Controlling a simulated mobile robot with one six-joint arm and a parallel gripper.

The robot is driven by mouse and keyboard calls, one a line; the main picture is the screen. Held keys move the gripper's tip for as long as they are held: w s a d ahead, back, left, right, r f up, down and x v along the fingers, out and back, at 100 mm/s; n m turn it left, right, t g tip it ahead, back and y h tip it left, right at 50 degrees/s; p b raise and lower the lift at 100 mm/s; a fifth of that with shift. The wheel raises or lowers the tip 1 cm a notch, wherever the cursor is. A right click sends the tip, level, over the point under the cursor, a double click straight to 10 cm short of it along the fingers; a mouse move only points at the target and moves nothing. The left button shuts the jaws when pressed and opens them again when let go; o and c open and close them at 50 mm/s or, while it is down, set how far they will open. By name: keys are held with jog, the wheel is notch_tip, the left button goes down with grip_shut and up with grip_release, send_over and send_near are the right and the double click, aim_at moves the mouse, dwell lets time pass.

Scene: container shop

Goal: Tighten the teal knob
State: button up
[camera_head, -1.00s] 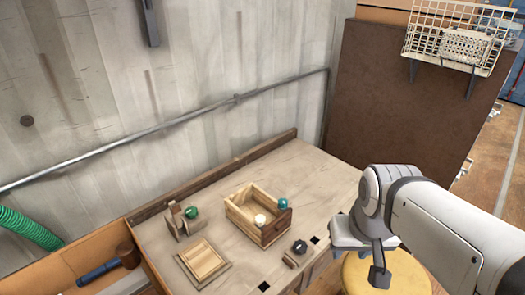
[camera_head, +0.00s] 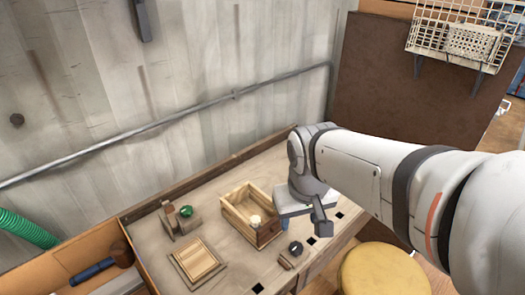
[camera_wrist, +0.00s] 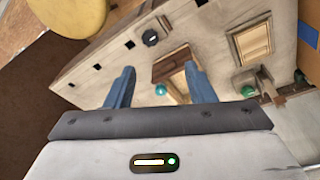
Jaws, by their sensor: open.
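The teal knob (camera_wrist: 160,90) is a small ball beside the dark end board of an open wooden box (camera_wrist: 170,65). In the head view my gripper hides the knob, while the box (camera_head: 232,215) shows a cream knob (camera_head: 255,220) at its near end. My gripper (camera_wrist: 160,69) is open, its two blue fingers on either side of the knob in the wrist picture. Nothing shows between them in contact, and the depth gap to the knob is unclear. In the head view my gripper (camera_head: 284,222) hangs just right of the box.
A green ball (camera_head: 186,211) sits on a wooden stand left of the box. A framed wooden panel (camera_head: 198,262) and a black knob (camera_head: 295,248) lie on the bench (camera_head: 225,255). A yellow stool (camera_head: 385,272) stands at the right, and a wall backs the bench.

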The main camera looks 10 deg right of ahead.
jog(key=w+a+f+n+g+h+p, duration=0.15)
jog(key=w+f+n, duration=0.3)
jog(key=w, duration=0.65)
jog(key=w+a+f+n+g+h+p, duration=0.1)
jog(key=w+f+n+g+h+p, duration=0.25)
jog(key=w, duration=0.65)
jog(key=shift+n+y, duration=0.7)
jog(key=shift+y, duration=0.2)
jog(key=x, duration=0.7)
jog(key=shift+w+d+f, duration=0.1)
jog(key=shift+w, duration=0.15)
